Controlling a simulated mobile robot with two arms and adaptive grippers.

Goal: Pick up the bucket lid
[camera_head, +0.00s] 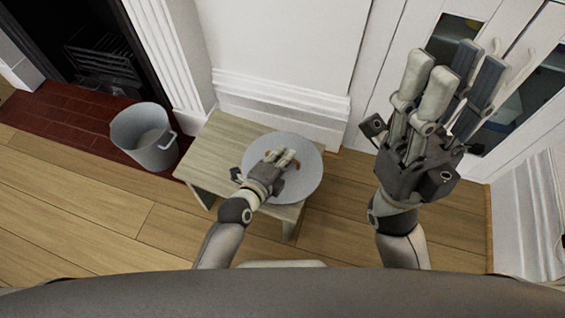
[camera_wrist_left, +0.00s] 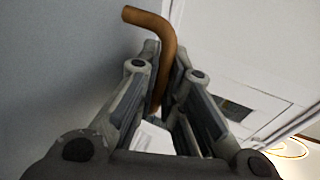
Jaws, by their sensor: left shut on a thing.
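The bucket lid (camera_head: 309,174) is a round light-grey disc with a brown bent handle (camera_wrist_left: 158,40). In the head view it is over the right part of a small wooden table. I cannot tell whether it touches the tabletop. My left gripper (camera_head: 287,159) is over the lid's middle and shut on the handle, hiding most of it. In the left wrist view the handle passes between the fingers (camera_wrist_left: 165,90), with the lid's grey face to the left. My right gripper (camera_head: 452,78) is raised at the right, open and empty, away from the lid.
The wooden table (camera_head: 219,142) stands by the white wall. A grey bucket (camera_head: 150,153) without a cover stands left of it, near the red brick hearth (camera_head: 62,118) and dark fireplace. White glass-fronted cabinet doors (camera_head: 392,55) are behind my right gripper. Wooden floor (camera_head: 90,213) is clear at lower left.

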